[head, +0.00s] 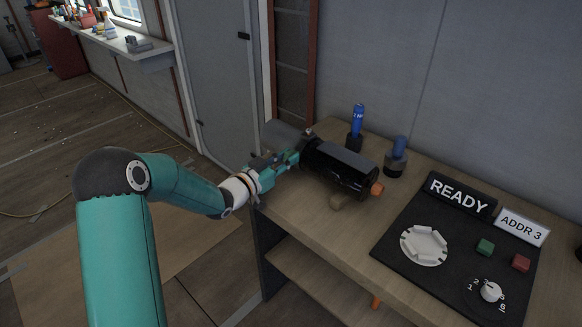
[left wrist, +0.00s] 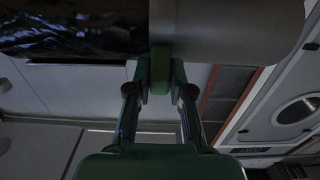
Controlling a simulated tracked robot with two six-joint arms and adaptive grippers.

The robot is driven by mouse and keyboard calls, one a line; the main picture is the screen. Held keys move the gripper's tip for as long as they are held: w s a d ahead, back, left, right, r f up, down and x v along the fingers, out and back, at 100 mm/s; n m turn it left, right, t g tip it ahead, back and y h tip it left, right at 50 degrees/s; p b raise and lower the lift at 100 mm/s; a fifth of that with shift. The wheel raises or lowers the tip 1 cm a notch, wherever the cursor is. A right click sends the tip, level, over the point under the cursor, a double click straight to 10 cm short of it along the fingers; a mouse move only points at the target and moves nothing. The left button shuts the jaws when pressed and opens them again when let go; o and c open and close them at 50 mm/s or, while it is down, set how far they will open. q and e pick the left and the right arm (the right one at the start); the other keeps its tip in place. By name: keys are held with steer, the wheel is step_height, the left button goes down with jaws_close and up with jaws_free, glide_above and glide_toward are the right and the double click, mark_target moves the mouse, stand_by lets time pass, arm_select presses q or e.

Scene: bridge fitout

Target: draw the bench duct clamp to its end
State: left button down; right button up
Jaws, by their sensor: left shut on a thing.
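The bench duct shows in the head view as a grey pipe end (head: 281,134) and a black section (head: 340,166), lying at the left end of the bench. The clamp (head: 308,141) sits around the place where they meet, partly hidden by my left gripper (head: 290,160). In the left wrist view the grey pipe (left wrist: 225,30) and the glossy black section (left wrist: 75,28) fill the top. My left gripper's fingers (left wrist: 160,85) are shut on a narrow green piece (left wrist: 160,68) below that joint, seemingly the clamp's tightening part. My right gripper is not in view.
On the bench (head: 290,205) stand a blue bottle-like tool (head: 357,118) and a blue-topped dark holder (head: 397,155) behind the duct. A dark panel (head: 455,258) with a READY sign (head: 459,193), buttons and a dial lies to the right. A grey door (head: 215,80) is behind.

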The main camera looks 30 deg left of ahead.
arm_select(q)
steer(key=shift+a, duration=0.25)
steer(key=c, duration=1)
jaws_free()
steer(key=shift+a, duration=0.1)
steer(key=shift+c, duration=0.2)
steer(key=shift+s, duration=0.1)
steer(key=s+a, duration=0.1)
steer(key=s, duration=1)
steer(key=shift+s+a, duration=0.3)
